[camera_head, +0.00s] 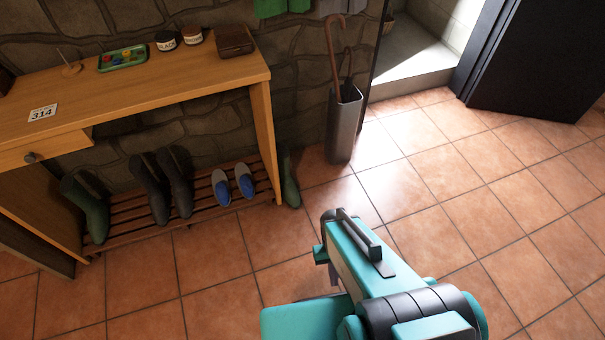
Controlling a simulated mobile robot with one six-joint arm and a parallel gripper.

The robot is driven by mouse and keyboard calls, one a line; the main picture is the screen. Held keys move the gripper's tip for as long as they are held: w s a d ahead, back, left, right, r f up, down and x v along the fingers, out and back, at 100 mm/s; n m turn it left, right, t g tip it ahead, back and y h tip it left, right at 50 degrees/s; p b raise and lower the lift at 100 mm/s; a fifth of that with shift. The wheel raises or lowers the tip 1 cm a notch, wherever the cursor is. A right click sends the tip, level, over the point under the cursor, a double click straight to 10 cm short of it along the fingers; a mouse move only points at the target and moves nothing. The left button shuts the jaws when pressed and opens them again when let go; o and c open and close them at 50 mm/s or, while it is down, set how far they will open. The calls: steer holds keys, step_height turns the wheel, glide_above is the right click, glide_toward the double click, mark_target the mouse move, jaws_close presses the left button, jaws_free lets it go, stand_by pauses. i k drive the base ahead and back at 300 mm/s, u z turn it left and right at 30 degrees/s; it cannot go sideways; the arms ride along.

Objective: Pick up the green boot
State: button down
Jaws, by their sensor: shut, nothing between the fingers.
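One green boot (289,180) stands upright on the tiles just right of the bench's right leg, close to the wall. Another green boot (86,210) stands at the left end of the slatted rack, leaning slightly. My gripper (333,275) is only partly seen, beneath my teal arm, which hides most of it. It is shut and empty, apart from both boots, in front of and to the right of the right-hand one.
The slatted rack (130,208) under the wooden bench (190,82) also holds dark boots (165,185) and blue-grey slippers (233,187). A metal umbrella stand (344,125) is behind the right-hand boot. Tiles in front and right are clear; a dark door (535,65) stands back right.

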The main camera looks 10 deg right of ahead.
mark_target(289, 192)
steer(key=u, duration=0.15)
steer(key=i, duration=0.95)
steer(key=z, duration=0.3)
steer(key=k, duration=0.55)
steer(key=u, duration=1.05)
